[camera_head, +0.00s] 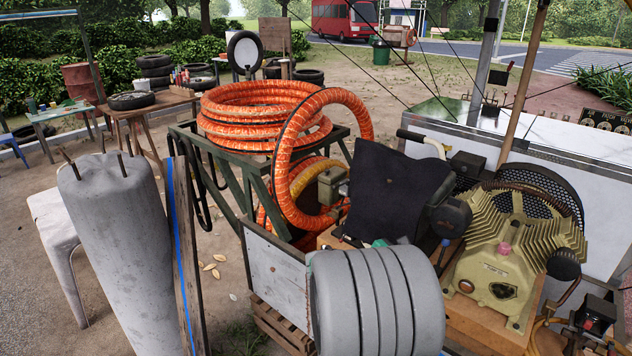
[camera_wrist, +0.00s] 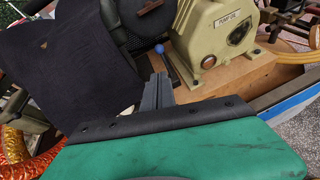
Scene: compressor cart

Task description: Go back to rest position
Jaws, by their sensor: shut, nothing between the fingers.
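My gripper (camera_wrist: 157,92) shows in the wrist view as two dark grey fingers pressed together, with nothing between them. Its tips are in front of the wooden base of the beige compressor pump (camera_wrist: 214,35), which is marked "PUMP OIL". I cannot tell whether the tips touch anything. A black cloth-like pad (camera_wrist: 75,68) is to the left of the fingers. In the head view, the finned pump (camera_head: 510,245) stands at the right and the black pad (camera_head: 390,190) is left of it. I cannot make out my fingers in the head view.
Orange hose coils (camera_head: 262,108) lie on a green metal frame left of the pad. A grey concrete column (camera_head: 120,250) with protruding rods stands at the left. A tan pole (camera_head: 522,90) rises behind the pump. Open dirt ground is visible farther back.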

